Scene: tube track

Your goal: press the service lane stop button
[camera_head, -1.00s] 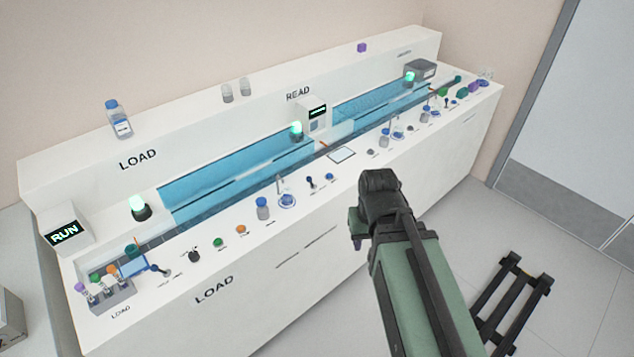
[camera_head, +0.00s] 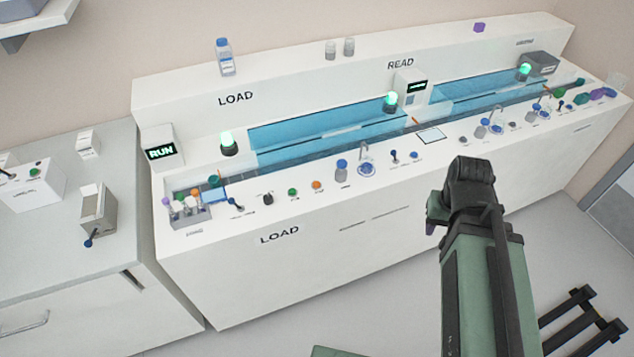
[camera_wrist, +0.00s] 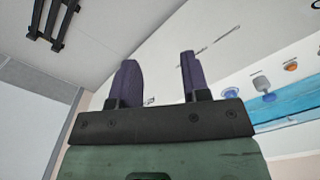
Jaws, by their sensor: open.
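The long white track bench (camera_head: 330,265) carries a row of small controls on its front ledge. Near its LOAD end are a black knob (camera_head: 268,199), a green button (camera_head: 293,192) and an orange button (camera_head: 317,185). Their labels are too small to read, so I cannot tell which control, if any, is the service lane stop button. My gripper (camera_wrist: 160,78) is open and empty, its two purple fingers apart. In the head view, my gripper (camera_head: 431,229) hangs in front of the bench, partly hidden by my arm, apart from the controls.
A tube rack (camera_head: 188,217) stands at the bench's left end, beside a RUN display (camera_head: 161,152). A second bench (camera_head: 90,255) at left holds a white box (camera_head: 38,186) with a green button (camera_head: 35,171) and a grey lever device (camera_head: 98,209).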

